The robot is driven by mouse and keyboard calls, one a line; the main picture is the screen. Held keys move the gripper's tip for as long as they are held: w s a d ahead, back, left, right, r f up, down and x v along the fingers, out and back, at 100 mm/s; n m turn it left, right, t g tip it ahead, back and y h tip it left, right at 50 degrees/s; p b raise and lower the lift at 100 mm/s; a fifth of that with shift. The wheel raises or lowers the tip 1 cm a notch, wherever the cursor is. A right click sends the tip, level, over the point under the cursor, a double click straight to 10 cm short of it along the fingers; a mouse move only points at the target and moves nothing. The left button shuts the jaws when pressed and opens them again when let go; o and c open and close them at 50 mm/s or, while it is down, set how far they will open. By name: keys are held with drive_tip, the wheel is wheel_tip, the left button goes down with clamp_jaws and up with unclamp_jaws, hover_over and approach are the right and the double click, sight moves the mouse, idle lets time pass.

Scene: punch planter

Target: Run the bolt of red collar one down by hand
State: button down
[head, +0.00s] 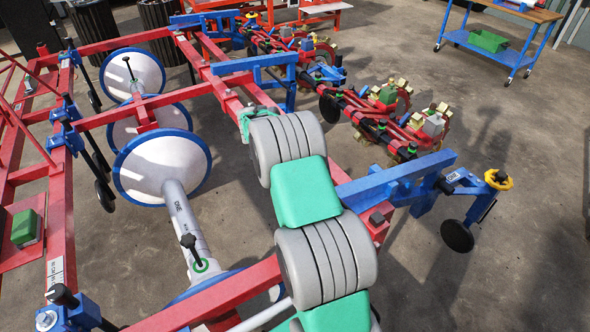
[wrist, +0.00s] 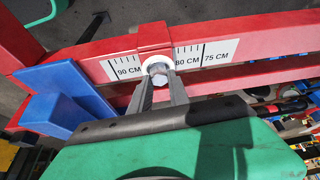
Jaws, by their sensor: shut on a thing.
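In the wrist view, a red collar (wrist: 154,38) sits around a red bar that carries a white scale strip. The grey hex bolt (wrist: 158,74) sticks out of the collar's face, with a white ring around it. My gripper (wrist: 159,88) has its two grey fingers on either side of the bolt head and is shut on it. How far the bolt is screwed in cannot be told.
In the wrist view, a blue bracket (wrist: 62,108) stands close to the left of my fingers. The scale strip (wrist: 221,52) reads 90, 80 and 75 cm. In the head view, white discs (head: 162,167) with blue rims stand left; a blue cart (head: 489,41) stands far right.

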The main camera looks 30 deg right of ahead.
drive_tip(key=shift+m+g, duration=0.3)
drive_tip(key=shift+m, duration=0.5)
drive_tip(key=c, duration=1.2)
unclamp_jaws()
drive_tip(key=shift+c, duration=0.2)
drive_tip(key=v, duration=0.7)
drive_tip(key=shift+r+p, duration=0.35)
drive_tip(key=shift+p, duration=0.05)
drive_tip(key=shift+a, duration=0.2)
drive_tip(key=p+v, duration=0.2)
drive_tip(key=v, duration=0.6)
